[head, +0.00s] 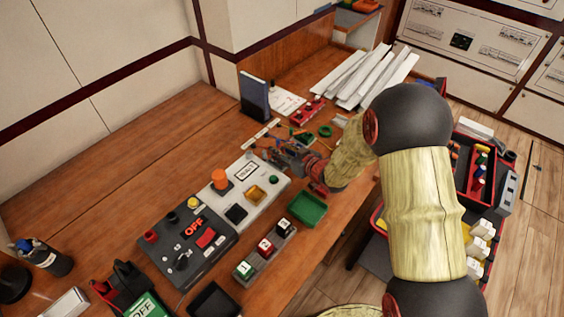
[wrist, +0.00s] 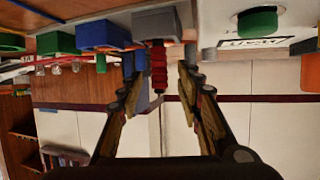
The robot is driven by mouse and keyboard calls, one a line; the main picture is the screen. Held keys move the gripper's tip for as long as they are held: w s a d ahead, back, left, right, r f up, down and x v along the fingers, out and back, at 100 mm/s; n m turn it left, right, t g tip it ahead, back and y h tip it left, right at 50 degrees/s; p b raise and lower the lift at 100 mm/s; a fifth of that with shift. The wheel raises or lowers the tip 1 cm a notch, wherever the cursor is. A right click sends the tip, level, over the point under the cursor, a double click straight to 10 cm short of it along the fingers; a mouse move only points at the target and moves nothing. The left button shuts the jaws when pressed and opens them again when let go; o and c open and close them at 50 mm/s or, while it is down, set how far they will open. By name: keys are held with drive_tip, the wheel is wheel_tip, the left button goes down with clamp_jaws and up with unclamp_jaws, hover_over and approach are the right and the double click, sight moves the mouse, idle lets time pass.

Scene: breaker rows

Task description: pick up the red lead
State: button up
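In the wrist view, which looks upside down, a red ribbed piece (wrist: 158,68), seemingly the red lead's plug, is joined to a grey block (wrist: 155,22). My gripper (wrist: 159,76) has one finger on each side of this red piece. The fingers are apart, and a gap seems to show on both sides of it. In the head view my gripper (head: 284,157) is low over the bench, among small coloured parts behind the grey control panel. The red lead cannot be made out clearly there; my arm and gripper partly cover that spot.
Blue blocks (wrist: 103,34) are close beside the fingers in the wrist view. The grey panel (head: 275,191) with knobs and buttons, a green tray (head: 307,208) and a dark upright box (head: 254,99) stand around my gripper. The bench's left back part (head: 110,150) is clear.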

drive_tip(key=c, duration=0.3)
clamp_jaws()
idle(0.5)
